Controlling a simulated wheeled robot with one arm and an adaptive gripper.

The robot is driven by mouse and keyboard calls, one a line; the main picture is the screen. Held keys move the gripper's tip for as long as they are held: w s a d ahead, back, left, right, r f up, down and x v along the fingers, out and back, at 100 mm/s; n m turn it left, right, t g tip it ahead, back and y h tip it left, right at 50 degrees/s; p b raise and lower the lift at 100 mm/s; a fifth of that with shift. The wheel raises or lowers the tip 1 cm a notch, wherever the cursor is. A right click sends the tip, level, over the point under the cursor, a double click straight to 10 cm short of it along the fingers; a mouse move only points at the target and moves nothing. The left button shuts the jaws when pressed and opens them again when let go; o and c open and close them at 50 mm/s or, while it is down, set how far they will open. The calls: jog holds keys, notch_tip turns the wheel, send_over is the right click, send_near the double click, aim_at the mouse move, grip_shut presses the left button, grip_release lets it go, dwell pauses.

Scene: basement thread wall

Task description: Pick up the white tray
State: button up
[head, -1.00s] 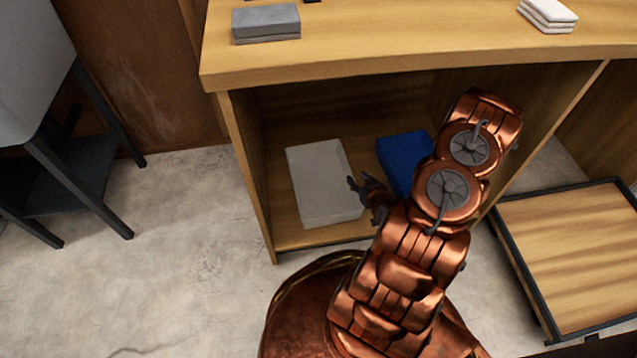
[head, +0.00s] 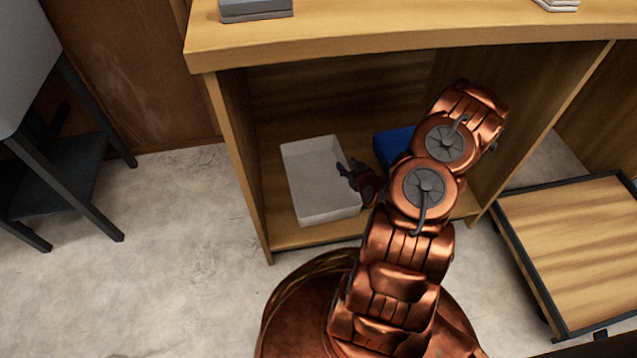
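The white tray (head: 305,213) is a shallow, open, rectangular tray in the lower left of the wooden shelf unit. Its inside looks empty. My gripper (head: 347,167) is at the tray's right side, with its dark fingers over or beside the right rim. The fingers look spread, with a small gap between them, and nothing shows held. I cannot tell whether they touch the rim. My copper arm hides part of the shelf to the right.
A blue object (head: 392,147) lies right of the tray, partly behind my arm. The unit's left side panel (head: 240,165) stands close to the tray, and its wooden top (head: 390,38) overhangs it. A wooden platform with dark edges (head: 570,250) is at right. Floor (head: 170,250) is clear at left.

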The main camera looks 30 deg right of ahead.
grip_shut()
dwell(0.7)
